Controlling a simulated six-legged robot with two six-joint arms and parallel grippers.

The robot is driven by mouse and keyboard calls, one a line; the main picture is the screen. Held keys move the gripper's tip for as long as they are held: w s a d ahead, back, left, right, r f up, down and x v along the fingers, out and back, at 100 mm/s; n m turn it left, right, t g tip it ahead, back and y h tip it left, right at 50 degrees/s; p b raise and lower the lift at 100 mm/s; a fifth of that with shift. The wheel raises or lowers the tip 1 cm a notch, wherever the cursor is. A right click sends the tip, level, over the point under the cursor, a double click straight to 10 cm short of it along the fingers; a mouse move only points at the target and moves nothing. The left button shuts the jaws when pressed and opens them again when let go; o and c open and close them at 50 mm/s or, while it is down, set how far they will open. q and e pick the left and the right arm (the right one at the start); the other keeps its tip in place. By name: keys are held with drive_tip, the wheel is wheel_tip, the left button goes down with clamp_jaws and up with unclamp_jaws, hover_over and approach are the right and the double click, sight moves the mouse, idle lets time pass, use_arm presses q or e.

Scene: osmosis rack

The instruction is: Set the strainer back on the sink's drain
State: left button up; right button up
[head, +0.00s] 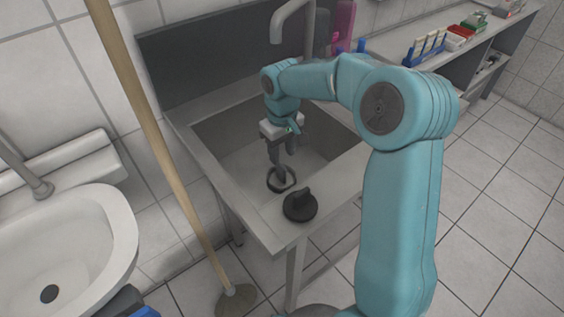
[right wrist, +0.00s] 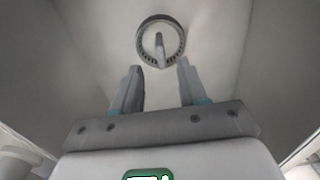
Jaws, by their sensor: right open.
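The strainer (right wrist: 159,42), a round dark slotted ring with an upright post at its middle, lies in the sink basin (head: 236,168). It also shows in the head view (head: 280,190), partly hidden by my gripper. I cannot tell whether it sits on the drain; no separate drain opening shows. My right gripper (head: 281,166) points down into the basin just over the strainer. In the right wrist view my right gripper (right wrist: 160,70) is open and empty, with the strainer's post in line with the gap between its fingers. My left gripper is not in view.
A black knobbed stopper-like piece (head: 300,206) stands on the sink's front rim, close to my right gripper. The faucet (head: 290,18) rises behind the basin. A wooden-handled plunger or mop (head: 160,140) leans left of the sink. A white washbasin (head: 70,235) is further left.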

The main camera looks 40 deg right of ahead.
sight(282, 166)
wheel_tip(282, 166, up, 4)
drive_tip(key=shift+r, duration=0.15)
idle(0.6)
